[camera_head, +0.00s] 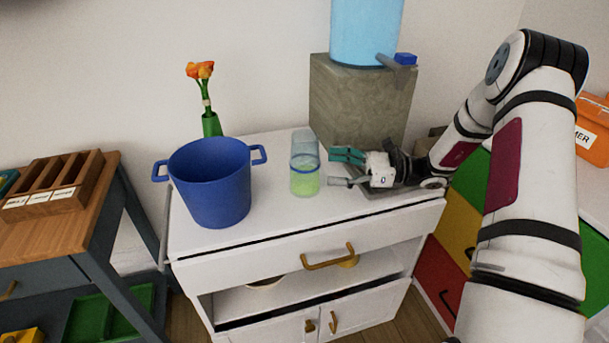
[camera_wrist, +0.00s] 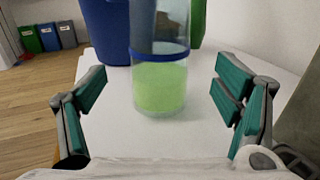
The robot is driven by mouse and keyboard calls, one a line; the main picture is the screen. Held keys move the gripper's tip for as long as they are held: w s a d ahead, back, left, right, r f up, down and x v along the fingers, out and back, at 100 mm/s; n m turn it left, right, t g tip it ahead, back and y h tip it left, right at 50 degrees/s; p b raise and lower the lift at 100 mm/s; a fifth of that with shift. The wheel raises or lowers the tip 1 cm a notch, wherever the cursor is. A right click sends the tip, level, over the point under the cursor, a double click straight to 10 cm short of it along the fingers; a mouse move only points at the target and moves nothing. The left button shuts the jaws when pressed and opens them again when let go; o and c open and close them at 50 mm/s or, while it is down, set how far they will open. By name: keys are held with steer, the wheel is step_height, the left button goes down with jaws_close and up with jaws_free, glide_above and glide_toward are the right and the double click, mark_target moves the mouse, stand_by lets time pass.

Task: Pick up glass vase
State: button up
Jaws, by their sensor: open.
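The glass vase (camera_head: 305,164) is a clear cylinder with a blue band and green in its lower part. It stands upright on the white cabinet top, right of the blue pot. My gripper (camera_head: 338,168) is just to the right of the vase in the head view, with its fingers pointing at it. In the wrist view the vase (camera_wrist: 160,75) stands ahead, between the lines of the two spread teal fingers. My gripper (camera_wrist: 165,100) is open and empty. A gap of white top shows between the fingers and the vase.
A blue two-handled pot (camera_head: 211,182) stands left of the vase. A green vase with orange flowers (camera_head: 211,122) is behind the pot. A grey stone block (camera_head: 358,104) bearing a blue water container (camera_head: 364,32) stands behind my gripper. The white top's (camera_head: 270,226) front is clear.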

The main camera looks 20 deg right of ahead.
mark_target(304, 166)
steer(key=shift+f+x, duration=0.15)
steer(key=shift+x, duration=1.7)
steer(key=shift+f+x, duration=0.1)
steer(key=shift+x, duration=1.75)
steer(key=shift+c, duration=0.5)
steer(key=shift+a, duration=0.1)
steer(key=c, duration=1.7)
